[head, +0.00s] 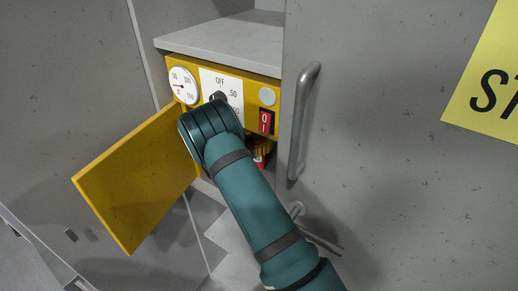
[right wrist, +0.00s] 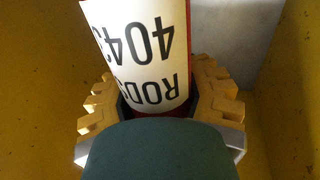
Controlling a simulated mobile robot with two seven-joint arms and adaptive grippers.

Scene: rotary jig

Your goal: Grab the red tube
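The red tube (right wrist: 148,55) has a white label with "4043" and "RODS" upside down in the right wrist view. Its red shows at the edges and lower end. My right gripper (right wrist: 158,104) has its yellow toothed fingers on both sides of the tube, with the dark inner pads close against it; it looks shut on the tube. In the head view a little red and the yellow fingers (head: 262,149) show inside the yellow cabinet (head: 262,92), below the panel; my right arm hides most of it. My left gripper is not in view.
The cabinet's yellow door (head: 140,185) hangs open on the left. The panel above the opening has a gauge (head: 184,86), a knob and a red switch (head: 265,121). A grey panel with a handle (head: 303,120) stands close on the right. Yellow walls flank the gripper tightly.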

